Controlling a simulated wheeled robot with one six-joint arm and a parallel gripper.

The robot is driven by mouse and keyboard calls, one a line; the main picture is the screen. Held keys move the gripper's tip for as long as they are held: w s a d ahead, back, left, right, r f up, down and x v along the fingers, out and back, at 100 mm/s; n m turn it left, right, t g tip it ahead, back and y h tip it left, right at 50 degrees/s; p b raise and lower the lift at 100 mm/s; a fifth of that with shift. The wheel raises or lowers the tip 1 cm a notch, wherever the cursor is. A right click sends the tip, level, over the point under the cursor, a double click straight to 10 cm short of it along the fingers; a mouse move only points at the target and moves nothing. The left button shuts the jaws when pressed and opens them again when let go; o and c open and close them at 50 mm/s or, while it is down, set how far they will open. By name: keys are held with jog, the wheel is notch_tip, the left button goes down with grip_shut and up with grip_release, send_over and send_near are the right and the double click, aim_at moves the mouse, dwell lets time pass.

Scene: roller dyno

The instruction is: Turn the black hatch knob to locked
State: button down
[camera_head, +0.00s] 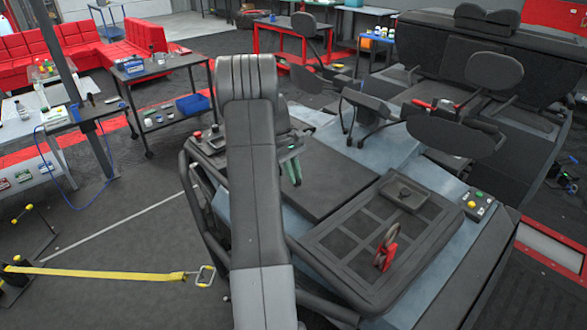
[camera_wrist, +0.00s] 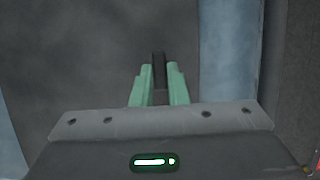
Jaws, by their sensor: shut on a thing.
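My gripper (camera_head: 292,172) shows in the head view as green fingers pointing down just right of my arm, over a dark panel. In the wrist view my gripper (camera_wrist: 159,70) has its two green fingers close around a narrow black bar, which looks like the black hatch knob (camera_wrist: 158,57). The bar sticks out a little beyond the fingertips. It stands against a plain dark grey surface. The knob's base and any lock markings are hidden or too small to read. In the head view I cannot make out the knob at the fingers.
A framed grid panel (camera_head: 345,240) lies to the right, with a red clip (camera_head: 385,250) on it. A small button box (camera_head: 477,205) sits at its right. Black tubular rails edge the machine's left. A yellow strap (camera_head: 100,273) stretches over the floor at left.

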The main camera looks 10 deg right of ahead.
dwell(0.4)
jog(key=c, duration=1.4)
grip_release()
jog(key=shift+c, duration=0.2)
jog(key=b+v, duration=0.1)
jog(key=v, duration=1.3)
jog(key=shift+b, duration=0.35)
jog(key=shift+w+d+f, duration=0.1)
jog(key=shift+d, duration=0.05)
jog(key=p+x, duration=0.1)
jog(key=x, duration=1.3)
jog(key=shift+p, duration=0.4)
